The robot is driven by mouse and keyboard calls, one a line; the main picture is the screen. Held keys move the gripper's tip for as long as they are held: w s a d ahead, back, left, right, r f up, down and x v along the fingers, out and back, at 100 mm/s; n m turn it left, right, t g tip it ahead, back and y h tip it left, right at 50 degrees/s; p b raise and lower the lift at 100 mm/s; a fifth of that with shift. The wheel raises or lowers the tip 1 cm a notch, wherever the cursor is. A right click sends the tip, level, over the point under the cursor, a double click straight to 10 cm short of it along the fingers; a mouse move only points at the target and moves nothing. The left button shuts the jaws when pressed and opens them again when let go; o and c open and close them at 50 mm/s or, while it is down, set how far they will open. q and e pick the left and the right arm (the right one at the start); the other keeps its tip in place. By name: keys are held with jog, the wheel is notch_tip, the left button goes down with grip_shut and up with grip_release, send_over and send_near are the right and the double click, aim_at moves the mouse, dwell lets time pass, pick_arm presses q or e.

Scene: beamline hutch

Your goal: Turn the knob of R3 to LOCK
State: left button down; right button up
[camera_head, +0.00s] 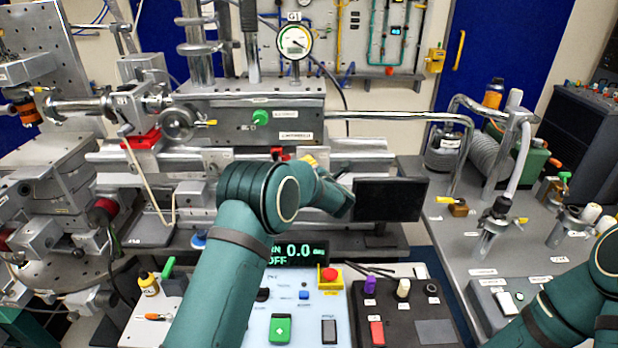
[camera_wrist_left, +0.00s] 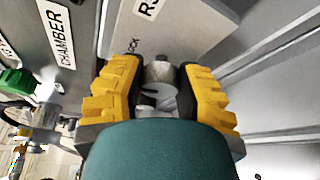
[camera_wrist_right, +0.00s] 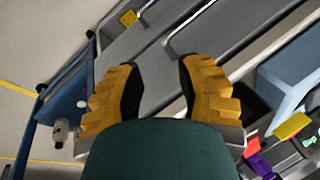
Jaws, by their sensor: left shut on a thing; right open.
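In the left wrist view, the knurled metal knob (camera_wrist_left: 161,76) sits between the yellow fingers of my left gripper (camera_wrist_left: 160,90), which is shut on it. The knob stands on a light grey plate (camera_wrist_left: 187,28) with an "R3" label (camera_wrist_left: 148,8). Beside the knob, part of the word LOCK (camera_wrist_left: 133,46) shows; its first letter is covered. The knob's pointer direction cannot be told. In the head view my left gripper (camera_head: 312,163) is mostly hidden behind its own wrist, at the grey rail. My right gripper (camera_wrist_right: 160,95) is open and empty.
A dark screen (camera_head: 390,199) stands just right of my left wrist. A control panel with a red stop button (camera_head: 329,276) lies below. A "CHAMBER" label (camera_wrist_left: 57,33) and green knob (camera_wrist_left: 17,82) are left of the fingers in the left wrist view.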

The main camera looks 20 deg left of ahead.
pick_arm(q)
jog(key=shift+m+t+y+b, duration=0.3)
jog(key=shift+m+t+b, duration=0.1)
jog(key=shift+m+b, duration=0.5)
jog(key=shift+m+y+b, duration=0.3)
jog(key=shift+m+b, duration=0.15)
jog(key=shift+m, duration=0.25)
jog(key=shift+r, duration=0.1)
jog(key=c, duration=0.6)
grip_release()
